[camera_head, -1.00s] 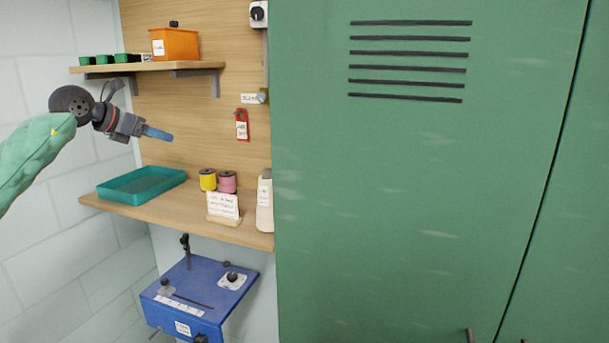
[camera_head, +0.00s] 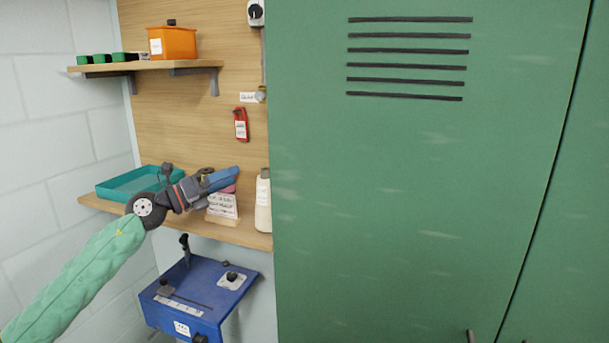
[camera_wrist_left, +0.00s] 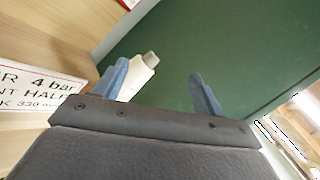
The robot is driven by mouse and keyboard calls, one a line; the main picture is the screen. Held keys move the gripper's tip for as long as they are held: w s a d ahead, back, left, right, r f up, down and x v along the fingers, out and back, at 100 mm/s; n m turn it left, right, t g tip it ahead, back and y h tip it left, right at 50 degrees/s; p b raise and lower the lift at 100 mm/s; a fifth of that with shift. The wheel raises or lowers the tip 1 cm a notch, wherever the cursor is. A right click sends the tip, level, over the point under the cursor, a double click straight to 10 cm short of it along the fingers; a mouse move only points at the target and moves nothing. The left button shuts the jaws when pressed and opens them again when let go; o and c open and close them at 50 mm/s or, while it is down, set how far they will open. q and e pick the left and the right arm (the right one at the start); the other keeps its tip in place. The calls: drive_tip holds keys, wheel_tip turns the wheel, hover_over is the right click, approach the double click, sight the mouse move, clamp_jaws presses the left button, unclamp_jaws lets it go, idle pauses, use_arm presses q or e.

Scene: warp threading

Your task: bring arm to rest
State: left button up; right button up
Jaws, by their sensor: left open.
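My left gripper (camera_head: 228,178) is in front of the wooden shelf in the head view, with its blue fingers pointing right. It overlaps the spools and the white sign (camera_head: 221,206) there. In the left wrist view its two blue fingers (camera_wrist_left: 160,88) stand wide apart with nothing held between them. A cream bottle (camera_wrist_left: 140,76) shows beyond the fingers, close to the left one in the picture. The same bottle (camera_head: 263,201) stands at the shelf's right end in the head view. My right gripper is in neither view.
A teal tray (camera_head: 113,188) lies on the shelf (camera_head: 258,240), left of the gripper. A blue machine (camera_head: 205,292) sits below. A tall green cabinet (camera_head: 420,200) borders the shelf on the right. An upper shelf (camera_head: 150,66) holds an orange bin (camera_head: 175,44) and small green boxes.

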use_arm(q)
drive_tip(key=s+a+f+n+t+y, duration=0.2)
drive_tip(key=s+f+n+y, duration=0.35)
drive_tip(key=f+n, duration=0.55)
drive_tip(key=s+a+f+n+t+y, duration=0.2)
drive_tip(key=s+f+n+y, duration=0.4)
drive_tip(key=f+n, duration=0.5)
drive_tip(key=s+a+f+n+t+y, duration=0.2)
drive_tip(key=s+f+n+y, duration=0.2)
drive_tip(key=f+n+y, duration=0.55)
drive_tip(key=s+d+f+n+g+h, duration=0.15)
drive_tip(key=s+f+g, duration=0.25)
drive_tip(key=s+f, duration=0.45)
drive_tip(key=s+d+f+n+g+h, duration=0.1)
drive_tip(key=s+f+n+g, duration=0.3)
drive_tip(key=s, duration=0.8)
drive_tip(key=s+d+f+n+g+h, duration=0.1)
drive_tip(key=s+f+g+h, duration=0.1)
drive_tip(key=s+f+g, duration=0.55)
drive_tip(key=s+d+f, duration=0.2)
drive_tip(key=f, duration=1)
drive_tip(key=s+d+f, duration=0.3)
drive_tip(key=f, duration=0.9)
drive_tip(key=shift+s+d+f, duration=0.15)
drive_tip(key=shift+d+f, duration=0.05)
drive_tip(key=shift+d, duration=0.05)
